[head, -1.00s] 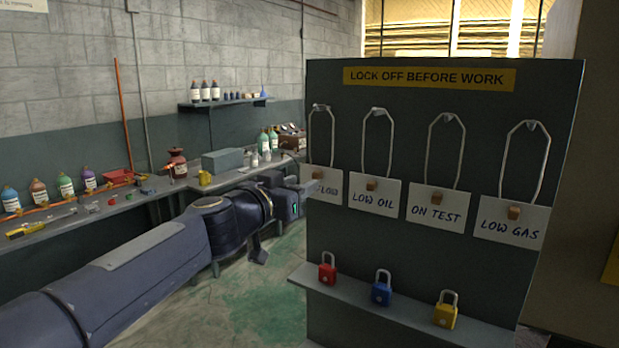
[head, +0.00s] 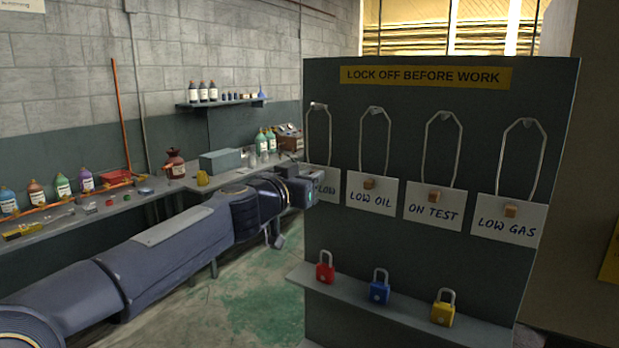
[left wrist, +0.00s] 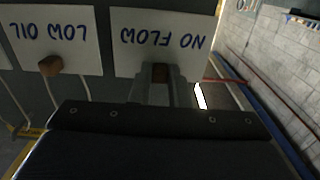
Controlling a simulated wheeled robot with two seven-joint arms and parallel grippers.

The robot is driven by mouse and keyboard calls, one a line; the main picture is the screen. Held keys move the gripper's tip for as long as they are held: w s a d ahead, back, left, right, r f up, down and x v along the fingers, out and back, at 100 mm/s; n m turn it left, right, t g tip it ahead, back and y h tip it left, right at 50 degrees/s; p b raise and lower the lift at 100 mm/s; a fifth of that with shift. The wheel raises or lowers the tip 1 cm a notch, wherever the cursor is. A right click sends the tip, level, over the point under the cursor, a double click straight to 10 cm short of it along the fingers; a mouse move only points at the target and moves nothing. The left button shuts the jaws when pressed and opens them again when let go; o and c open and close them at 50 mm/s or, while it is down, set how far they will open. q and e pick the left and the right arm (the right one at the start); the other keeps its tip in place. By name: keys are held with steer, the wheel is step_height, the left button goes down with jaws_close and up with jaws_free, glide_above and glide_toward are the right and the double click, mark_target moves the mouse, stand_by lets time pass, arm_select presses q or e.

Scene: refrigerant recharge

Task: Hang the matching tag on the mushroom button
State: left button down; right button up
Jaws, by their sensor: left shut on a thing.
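Four white tags hang by wire loops on a dark lock-off board (head: 420,265): NO FLOW (head: 328,183), LOW OIL (head: 372,199), ON TEST (head: 435,208) and LOW GAS (head: 508,222). Each of the three right-hand tags shows a small wooden block. My left gripper (head: 306,191) is at the NO FLOW tag and covers its left part. In the left wrist view, my left gripper (left wrist: 161,76) is shut on the NO FLOW tag's block, below the upside-down lettering on the tag (left wrist: 165,38). The tag's loop is still at its hook. No mushroom button is in view. My right gripper is out of view.
Red (head: 325,269), blue (head: 379,288) and yellow (head: 443,309) padlocks stand on the board's shelf (head: 410,312). A workbench (head: 120,205) with bottles and small parts runs along the left wall. Green-stained floor (head: 265,300) lies open between them.

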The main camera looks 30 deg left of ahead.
arm_select(q)
step_height(320, 180, up, 3)
steer(key=p, duration=0.2)
steer(key=shift+r+p, duration=0.1)
steer(key=shift+p, duration=0.3)
stand_by(0.4)
steer(key=s+b, duration=0.1)
steer(key=s, duration=0.7)
steer(key=shift+s+a+b, duration=0.25)
steer(key=shift+a+b, duration=0.1)
stand_by(0.5)
